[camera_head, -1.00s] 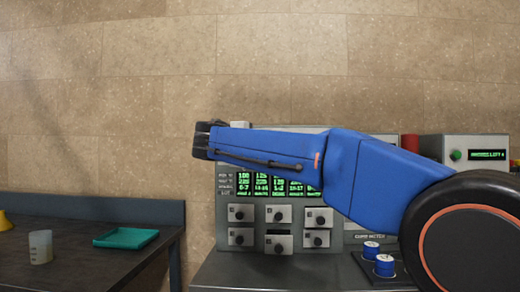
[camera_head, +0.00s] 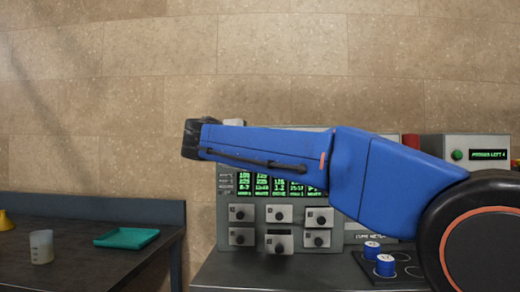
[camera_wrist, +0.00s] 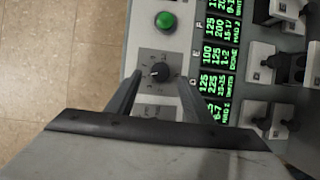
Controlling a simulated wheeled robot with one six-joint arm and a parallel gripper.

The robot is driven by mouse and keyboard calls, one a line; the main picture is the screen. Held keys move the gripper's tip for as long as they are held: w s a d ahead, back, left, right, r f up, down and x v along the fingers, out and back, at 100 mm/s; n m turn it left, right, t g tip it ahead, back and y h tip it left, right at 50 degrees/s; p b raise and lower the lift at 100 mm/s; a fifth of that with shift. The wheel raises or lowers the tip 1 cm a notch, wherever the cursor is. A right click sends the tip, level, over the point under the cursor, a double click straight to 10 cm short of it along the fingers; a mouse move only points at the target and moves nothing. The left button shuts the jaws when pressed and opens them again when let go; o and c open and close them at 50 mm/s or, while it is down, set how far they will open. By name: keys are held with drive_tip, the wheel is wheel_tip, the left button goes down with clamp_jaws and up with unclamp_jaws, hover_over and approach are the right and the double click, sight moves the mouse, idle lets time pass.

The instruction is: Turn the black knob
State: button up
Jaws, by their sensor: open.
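My gripper (camera_wrist: 160,80) is open, with one finger on each side of the knob. The knob sits between the fingertips, and a gap shows on both sides; I cannot tell whether the tips reach its depth. In the head view my blue arm stretches left across the control panel (camera_head: 230,222) and hides this knob and the fingers.
The green button (camera_wrist: 166,21) is just above the knob in the wrist view. Lit displays (camera_wrist: 216,85) and several switch modules (camera_wrist: 258,75) lie to the right. In the head view, blue-topped cylinders (camera_head: 384,265) stand at right; a teal tray (camera_head: 126,238) and beaker (camera_head: 41,247) are on the left table.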

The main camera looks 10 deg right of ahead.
drive_tip(key=v, duration=1.3)
drive_tip(key=shift+s+a, duration=0.25)
